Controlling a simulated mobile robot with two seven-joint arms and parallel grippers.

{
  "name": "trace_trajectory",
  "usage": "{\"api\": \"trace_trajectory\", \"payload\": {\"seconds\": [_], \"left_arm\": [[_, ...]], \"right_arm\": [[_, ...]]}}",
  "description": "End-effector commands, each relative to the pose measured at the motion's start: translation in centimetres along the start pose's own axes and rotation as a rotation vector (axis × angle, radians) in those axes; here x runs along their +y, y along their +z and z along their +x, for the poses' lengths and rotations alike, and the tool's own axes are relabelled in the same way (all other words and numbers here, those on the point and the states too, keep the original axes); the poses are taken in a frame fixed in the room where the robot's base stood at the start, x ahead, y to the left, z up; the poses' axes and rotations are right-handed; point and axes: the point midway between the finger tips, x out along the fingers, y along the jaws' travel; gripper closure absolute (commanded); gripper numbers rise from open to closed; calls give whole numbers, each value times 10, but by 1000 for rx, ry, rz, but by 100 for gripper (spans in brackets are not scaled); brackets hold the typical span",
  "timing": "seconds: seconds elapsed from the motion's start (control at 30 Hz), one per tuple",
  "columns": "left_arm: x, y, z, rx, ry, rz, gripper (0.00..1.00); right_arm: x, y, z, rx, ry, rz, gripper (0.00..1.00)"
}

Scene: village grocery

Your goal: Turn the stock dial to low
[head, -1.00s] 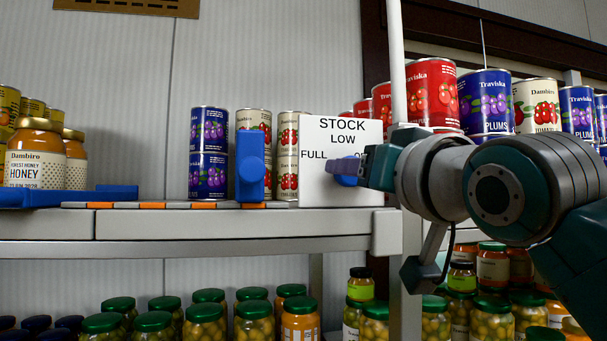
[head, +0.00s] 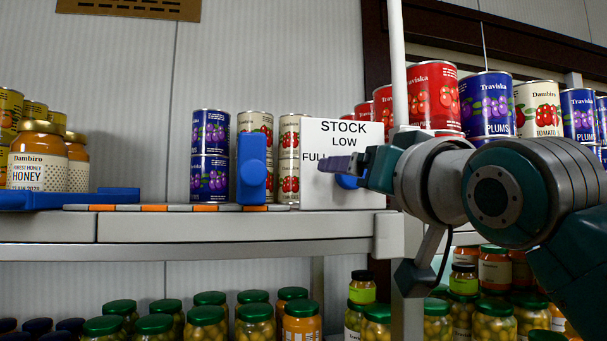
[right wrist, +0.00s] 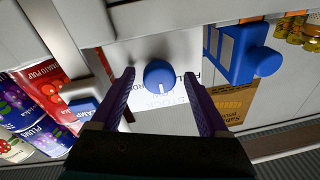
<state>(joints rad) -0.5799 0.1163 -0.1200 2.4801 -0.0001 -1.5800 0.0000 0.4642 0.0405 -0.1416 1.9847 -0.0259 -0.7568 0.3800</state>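A white card (head: 320,195) reading STOCK, LOW and FULL stands upright on the shelf edge. The blue round stock dial (right wrist: 158,74) is on it. In the right wrist view its white mark points down the picture, towards faint upside-down lettering; FULL is to the right there. In the head view the dial (head: 347,182) is mostly hidden behind my right gripper (head: 340,163). In the right wrist view that gripper (right wrist: 159,80) is open, one finger either side of the dial with visible gaps. My left gripper is not in view.
A blue block with a round knob (head: 253,172) stands left of the card, also in the right wrist view (right wrist: 245,55). Cans stand behind it. Honey jars (head: 38,160) sit in a blue tray (head: 110,196). A white post (head: 396,60) rises beside my right arm.

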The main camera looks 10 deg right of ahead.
Motion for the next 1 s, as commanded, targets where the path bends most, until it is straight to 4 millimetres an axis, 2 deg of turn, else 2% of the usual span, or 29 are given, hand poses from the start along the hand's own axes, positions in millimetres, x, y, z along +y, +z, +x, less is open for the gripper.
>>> {"api": "trace_trajectory", "payload": {"seconds": [0.2,0.33,0.73,0.9,1.0], "left_arm": [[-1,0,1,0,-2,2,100],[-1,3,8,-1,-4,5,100],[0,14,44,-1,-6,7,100],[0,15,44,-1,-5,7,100],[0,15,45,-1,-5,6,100]], "right_arm": [[1,0,-1,1,1,-1,22],[1,2,-9,3,1,-1,22],[1,3,-75,5,0,-1,22],[0,1,-94,1,0,-1,22],[0,0,-98,0,1,-1,22]]}}
